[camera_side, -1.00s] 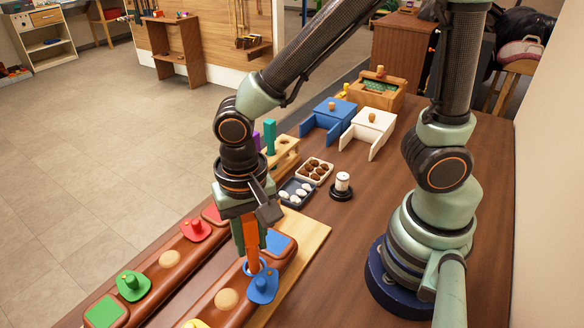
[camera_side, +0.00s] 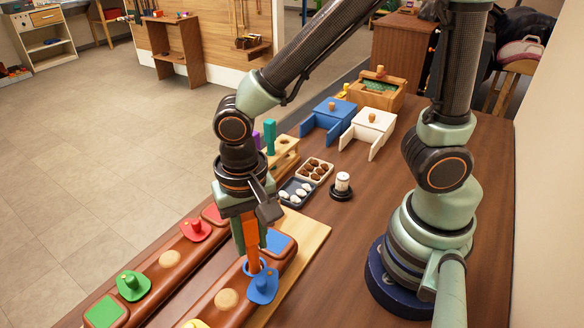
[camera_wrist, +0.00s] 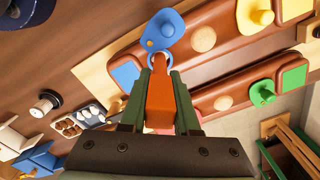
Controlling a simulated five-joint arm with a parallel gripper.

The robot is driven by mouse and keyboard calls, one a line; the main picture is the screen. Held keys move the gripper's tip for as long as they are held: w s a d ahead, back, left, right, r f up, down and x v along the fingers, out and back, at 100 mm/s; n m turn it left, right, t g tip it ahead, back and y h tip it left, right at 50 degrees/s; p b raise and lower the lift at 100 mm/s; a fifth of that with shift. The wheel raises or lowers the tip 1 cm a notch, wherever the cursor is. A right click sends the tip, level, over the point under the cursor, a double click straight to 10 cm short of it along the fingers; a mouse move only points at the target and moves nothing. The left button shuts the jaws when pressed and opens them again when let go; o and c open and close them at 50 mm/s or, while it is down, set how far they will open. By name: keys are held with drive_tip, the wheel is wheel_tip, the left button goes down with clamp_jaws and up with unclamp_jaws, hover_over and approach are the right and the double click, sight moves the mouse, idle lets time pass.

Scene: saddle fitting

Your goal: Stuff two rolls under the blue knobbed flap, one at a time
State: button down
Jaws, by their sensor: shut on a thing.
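My gripper (camera_side: 251,248) is shut on an upright orange roll (camera_side: 252,232), which also shows between the fingers in the wrist view (camera_wrist: 160,105). The roll's lower end meets a blue ring (camera_side: 246,267) on the near brown saddle; I cannot tell how far it is inside. The blue knobbed flap (camera_side: 262,289) is right beside the ring, swung out past the saddle's edge. In the wrist view the flap (camera_wrist: 167,27) is just beyond the roll's tip. A blue square patch (camera_side: 279,243) lies behind the fingers. No second roll is clearly seen.
The far saddle carries a red knobbed flap (camera_side: 195,230) and a green one (camera_side: 133,286).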

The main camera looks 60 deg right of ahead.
sight(247, 216)
drive_tip(key=shift+r, duration=3.8)
